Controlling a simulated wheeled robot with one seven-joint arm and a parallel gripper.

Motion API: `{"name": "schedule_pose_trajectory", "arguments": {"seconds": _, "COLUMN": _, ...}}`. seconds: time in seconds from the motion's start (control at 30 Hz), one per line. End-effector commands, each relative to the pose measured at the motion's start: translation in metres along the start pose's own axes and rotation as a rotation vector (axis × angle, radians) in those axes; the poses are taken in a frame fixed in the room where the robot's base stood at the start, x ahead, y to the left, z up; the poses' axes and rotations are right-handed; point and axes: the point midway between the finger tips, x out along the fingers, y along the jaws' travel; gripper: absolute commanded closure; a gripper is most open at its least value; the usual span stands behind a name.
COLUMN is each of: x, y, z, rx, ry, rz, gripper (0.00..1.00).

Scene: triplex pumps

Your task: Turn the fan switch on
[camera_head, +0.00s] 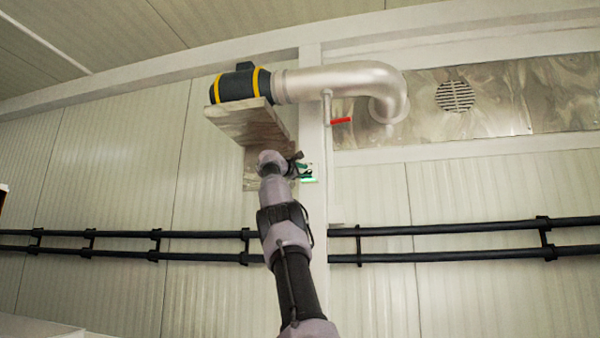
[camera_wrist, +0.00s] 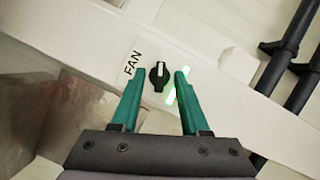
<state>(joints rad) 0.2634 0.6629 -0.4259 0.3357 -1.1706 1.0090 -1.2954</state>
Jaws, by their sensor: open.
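The fan switch (camera_wrist: 159,76) is a black rotary knob with a pale pointer line, set on a white post. In the wrist view it sits just beyond and between the fingertips, next to a label reading FAN (camera_wrist: 132,62). My gripper (camera_wrist: 154,80) has two green fingers spread apart, with nothing between them but the view of the knob. Whether the fingertips reach around the knob, I cannot tell. A green glow shows beside the right finger. In the head view my gripper (camera_head: 303,170) is at the post, and the knob is hidden or too small to see.
A black and yellow fan unit (camera_head: 240,84) rests on a metal bracket (camera_head: 250,125) above my arm. A silver duct (camera_head: 340,80) with a red-handled lever (camera_head: 340,121) runs right from it. Black pipes (camera_head: 450,229) cross the wall below. The white post (camera_head: 314,220) stands behind my gripper.

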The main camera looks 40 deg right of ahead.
Motion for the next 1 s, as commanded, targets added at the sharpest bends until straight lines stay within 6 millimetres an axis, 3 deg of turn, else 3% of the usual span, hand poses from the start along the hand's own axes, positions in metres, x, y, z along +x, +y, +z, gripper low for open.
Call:
{"name": "schedule_pose_trajectory", "arguments": {"seconds": 0.33, "x": -0.027, "y": -0.001, "z": 0.001, "rx": 0.001, "ry": 0.004, "rz": -0.002, "gripper": 0.55}}
{"name": "schedule_pose_trajectory", "arguments": {"seconds": 0.73, "x": -0.088, "y": 0.000, "z": 0.000, "rx": 0.002, "ry": 0.004, "rz": -0.001, "gripper": 0.55}}
{"name": "schedule_pose_trajectory", "arguments": {"seconds": 1.0, "x": -0.105, "y": -0.001, "z": 0.000, "rx": 0.001, "ry": 0.001, "rz": -0.001, "gripper": 0.55}}
